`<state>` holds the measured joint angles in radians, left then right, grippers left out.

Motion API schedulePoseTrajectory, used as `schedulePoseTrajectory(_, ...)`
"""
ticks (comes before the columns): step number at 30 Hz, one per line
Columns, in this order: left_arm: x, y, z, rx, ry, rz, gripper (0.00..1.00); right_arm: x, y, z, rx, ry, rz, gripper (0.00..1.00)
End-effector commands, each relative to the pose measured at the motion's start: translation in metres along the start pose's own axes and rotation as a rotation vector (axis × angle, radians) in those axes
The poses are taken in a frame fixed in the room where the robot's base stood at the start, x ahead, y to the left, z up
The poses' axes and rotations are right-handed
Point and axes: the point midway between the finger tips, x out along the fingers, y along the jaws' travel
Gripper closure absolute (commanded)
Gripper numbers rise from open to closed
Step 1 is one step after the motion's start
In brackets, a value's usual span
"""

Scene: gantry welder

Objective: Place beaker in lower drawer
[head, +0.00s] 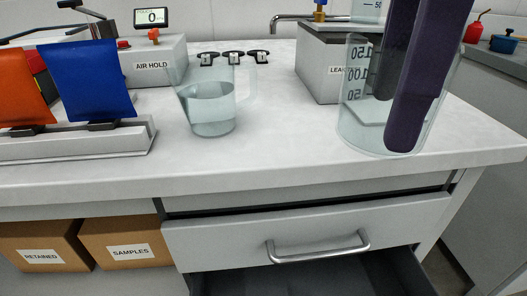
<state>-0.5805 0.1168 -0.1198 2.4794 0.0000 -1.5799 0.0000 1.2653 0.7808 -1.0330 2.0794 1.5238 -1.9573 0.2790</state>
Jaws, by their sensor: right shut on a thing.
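A clear beaker (358,118) with dark volume marks shows at the right, over the worktop. It is near upright. My right gripper (398,120) comes down from above with dark purple fingers, shut on the beaker's wall; one finger shows through the glass, the other in front. I cannot tell whether the beaker's base touches the worktop. The lower drawer (320,278) is pulled open at the bottom of the picture, and the part of its dark inside that shows is empty. Above it is a drawer front (215,245) with a metal handle (320,246). My left gripper is out of view.
A clear jug (210,108) stands mid-worktop (270,155). Behind are an AIR HOLD box (155,65) and a LEAK-labelled box (318,70). A rack (100,145) holds blue (92,80) and orange pouches (22,98). Cartons (125,240) sit below left.

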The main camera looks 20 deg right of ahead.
Motion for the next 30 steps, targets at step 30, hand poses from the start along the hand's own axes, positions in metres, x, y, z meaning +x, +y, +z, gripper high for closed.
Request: schedulePoseTrajectory(30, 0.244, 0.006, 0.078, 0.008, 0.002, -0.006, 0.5, 0.278, -0.025, 0.019, -0.78, 0.013, 0.014, 0.77)
